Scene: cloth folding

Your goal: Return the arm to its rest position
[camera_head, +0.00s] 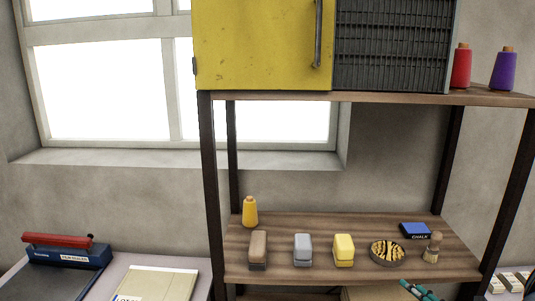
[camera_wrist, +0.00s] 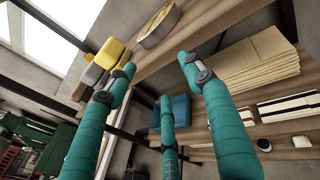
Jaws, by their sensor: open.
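My gripper (camera_wrist: 156,66) shows in the wrist view as teal fingers spread apart, with nothing between them. The tips point toward the edge of a wooden shelf. In the head view, only a small teal part of my gripper (camera_head: 419,291) shows at the bottom edge, right of centre, just below the front of the middle shelf. Most of my arm is out of view there.
A tan stack (camera_wrist: 255,70) lies on a lower shelf. Dark rack posts (camera_head: 507,200) flank the shelves.

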